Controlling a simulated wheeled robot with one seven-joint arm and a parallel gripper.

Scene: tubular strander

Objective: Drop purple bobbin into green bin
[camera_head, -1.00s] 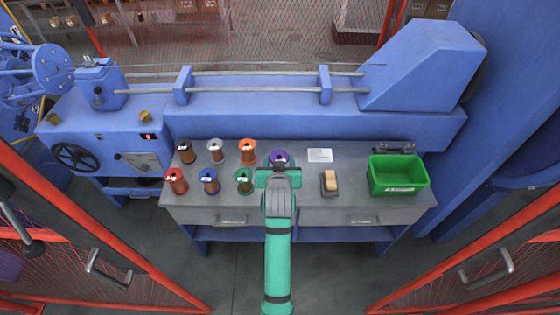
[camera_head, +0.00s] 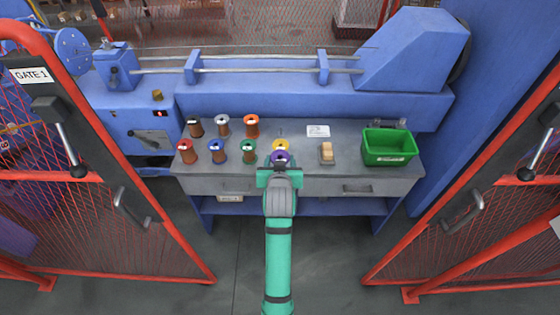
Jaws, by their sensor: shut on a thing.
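The purple bobbin (camera_head: 280,158) is at the end of my arm, with its purple top flange showing just beyond my gripper (camera_head: 279,167). My gripper is shut on it, in front of the table's near edge area; the fingers and the bobbin's lower part are mostly hidden by my wrist. The green bin (camera_head: 389,150) stands at the right end of the grey table (camera_head: 345,171), open at the top, with a white label on its front. It is to the right of my gripper and apart from it.
A yellow bobbin (camera_head: 280,145) stands just behind the purple one. Several other bobbins stand to the left, including a green one (camera_head: 248,153). A brush-like block (camera_head: 326,152) and a white card (camera_head: 318,131) lie between gripper and bin. Red mesh gates (camera_head: 480,220) flank both sides.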

